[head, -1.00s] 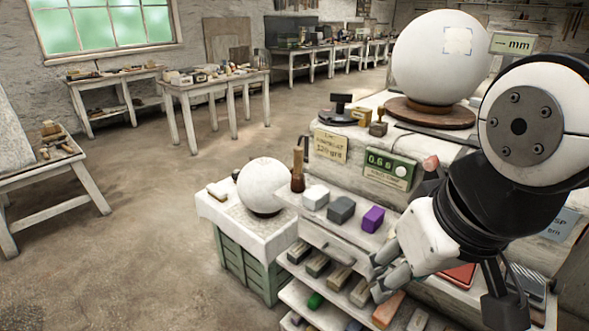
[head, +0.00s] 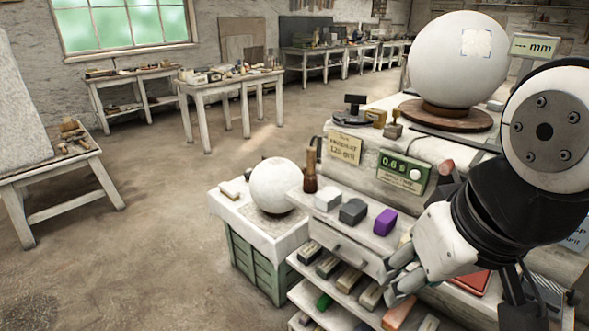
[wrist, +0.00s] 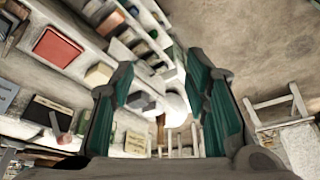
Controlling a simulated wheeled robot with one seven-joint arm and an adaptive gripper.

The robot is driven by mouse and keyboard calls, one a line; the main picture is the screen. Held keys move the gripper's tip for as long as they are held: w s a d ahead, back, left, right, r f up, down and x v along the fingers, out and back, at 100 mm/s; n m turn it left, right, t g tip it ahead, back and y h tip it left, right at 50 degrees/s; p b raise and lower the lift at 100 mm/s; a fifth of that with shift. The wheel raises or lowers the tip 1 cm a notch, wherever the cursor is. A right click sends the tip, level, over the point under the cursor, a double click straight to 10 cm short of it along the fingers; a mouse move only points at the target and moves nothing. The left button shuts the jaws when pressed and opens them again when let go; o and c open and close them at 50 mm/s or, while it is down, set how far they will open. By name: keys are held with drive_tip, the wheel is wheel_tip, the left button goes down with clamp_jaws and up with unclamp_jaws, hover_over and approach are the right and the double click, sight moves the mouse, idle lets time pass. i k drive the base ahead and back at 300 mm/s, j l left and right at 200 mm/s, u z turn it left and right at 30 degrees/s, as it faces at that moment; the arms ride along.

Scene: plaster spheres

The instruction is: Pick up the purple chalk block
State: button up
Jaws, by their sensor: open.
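The purple chalk block (head: 385,222) lies on the top shelf of the white stepped stand, at the right end of a short row. A grey block (head: 353,211) and a white block (head: 327,199) sit to its left. My gripper (head: 394,276) is open and empty, in front of the stand and lower in the picture than the purple block, apart from it. In the wrist view my two green-padded fingers (wrist: 163,88) stand wide apart. I cannot make out the purple block in that view.
A brown-handled tool (head: 310,172) stands left of the row. A small plaster sphere (head: 273,186) rests on a covered green crate. A large sphere (head: 457,60) sits higher on the stand. Lower shelves hold several coloured blocks. Open floor lies to the left.

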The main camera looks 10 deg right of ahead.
sight(387, 220)
drive_tip(key=i+j+z, duration=0.35)
drive_tip(key=j, duration=0.3)
drive_tip(key=i+j+z, duration=0.15)
drive_tip(key=j, duration=0.2)
drive_tip(key=i+j+z, duration=0.15)
drive_tip(key=j, duration=0.2)
